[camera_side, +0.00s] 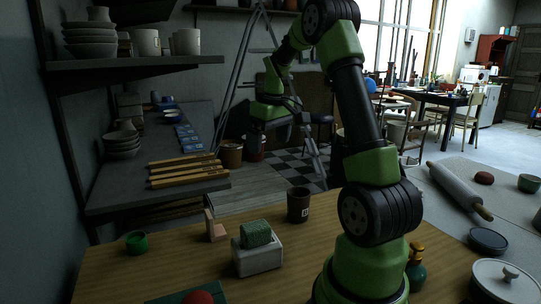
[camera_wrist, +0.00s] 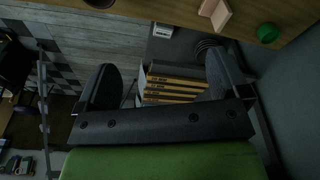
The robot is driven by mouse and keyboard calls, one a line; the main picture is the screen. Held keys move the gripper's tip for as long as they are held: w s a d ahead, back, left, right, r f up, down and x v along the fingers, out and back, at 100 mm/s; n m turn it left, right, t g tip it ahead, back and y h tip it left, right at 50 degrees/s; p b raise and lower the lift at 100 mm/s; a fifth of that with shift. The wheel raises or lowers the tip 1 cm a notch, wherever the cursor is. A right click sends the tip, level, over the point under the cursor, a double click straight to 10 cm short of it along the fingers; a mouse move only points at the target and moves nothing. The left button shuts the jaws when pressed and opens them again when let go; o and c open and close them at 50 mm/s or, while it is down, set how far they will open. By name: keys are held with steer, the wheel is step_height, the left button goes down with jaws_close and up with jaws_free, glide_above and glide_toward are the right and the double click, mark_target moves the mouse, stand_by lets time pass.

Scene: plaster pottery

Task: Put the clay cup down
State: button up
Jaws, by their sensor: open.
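The dark brown clay cup (camera_side: 299,205) stands upright on the wooden table (camera_side: 190,262), near its back edge, with a small pale mark on its side. In the wrist view a round thing that looks like this cup (camera_wrist: 100,3) is cut off by the top edge. My gripper (camera_side: 288,126) is raised well above and behind the cup, apart from it. In the wrist view my gripper (camera_wrist: 160,84) has its two dark fingers wide apart with nothing between them.
A white block with a green sponge (camera_side: 257,234), a pinkish stand (camera_side: 215,227) and a green cup (camera_side: 137,242) are on the table left of the clay cup. Yellow-brown strips (camera_side: 185,168) lie on a grey shelf behind. A rolling pin (camera_side: 458,188) lies at right.

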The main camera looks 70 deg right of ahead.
steer(key=w+a+r+t, duration=0.1)
steer(key=a+r, duration=0.2)
steer(key=a, duration=0.2)
steer(key=a+r+t, duration=0.1)
steer(key=a+r, duration=0.2)
steer(key=a, duration=0.3)
steer(key=s+a+t+y, duration=0.1)
steer(key=s+a+t, duration=0.1)
steer(key=s+a, duration=0.3)
steer(key=s+a+r+t+y, duration=0.1)
steer(key=s+a, duration=0.4)
steer(key=a, duration=0.7)
steer(key=shift+s+a+t+y, duration=0.15)
steer(key=shift+s+t+y, duration=0.1)
steer(key=shift+t+y, duration=0.15)
